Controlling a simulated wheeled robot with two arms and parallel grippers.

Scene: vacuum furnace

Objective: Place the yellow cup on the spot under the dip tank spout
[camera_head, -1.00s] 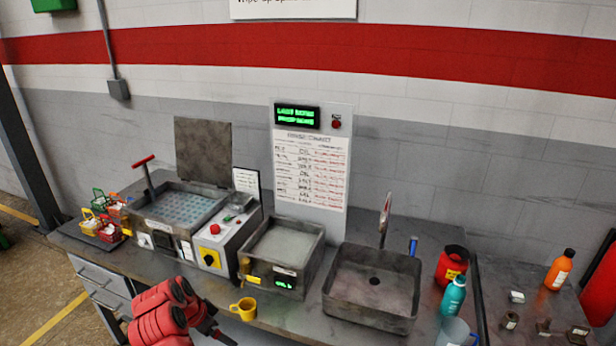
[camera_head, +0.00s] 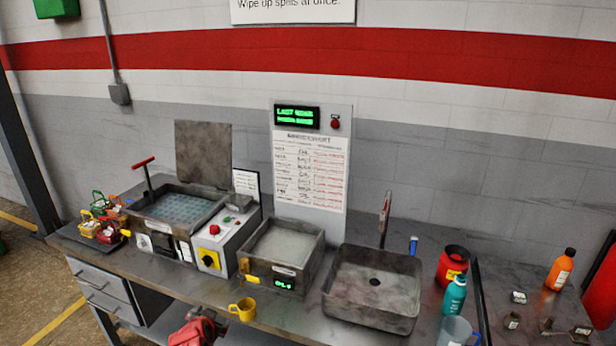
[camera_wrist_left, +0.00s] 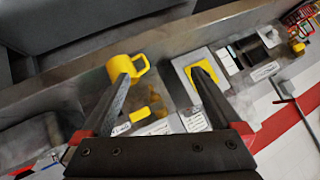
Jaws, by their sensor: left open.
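The yellow cup (camera_head: 242,309) stands upright on the bench near its front edge, in front of the small dip tank (camera_head: 283,258) with a green display. A small yellow fitting (camera_head: 251,279) is on the tank's front left; I cannot tell whether it is the spout. In the left wrist view, my left gripper (camera_wrist_left: 163,72) is open, with one finger overlapping the cup (camera_wrist_left: 125,68). The cup is not clearly between the fingers, and contact cannot be told. In the head view only a red part of my left arm shows at the bottom. My right gripper is not in view.
Bottles and a clear jug (camera_head: 457,332) are further right. Small baskets (camera_head: 98,215) sit at far left.

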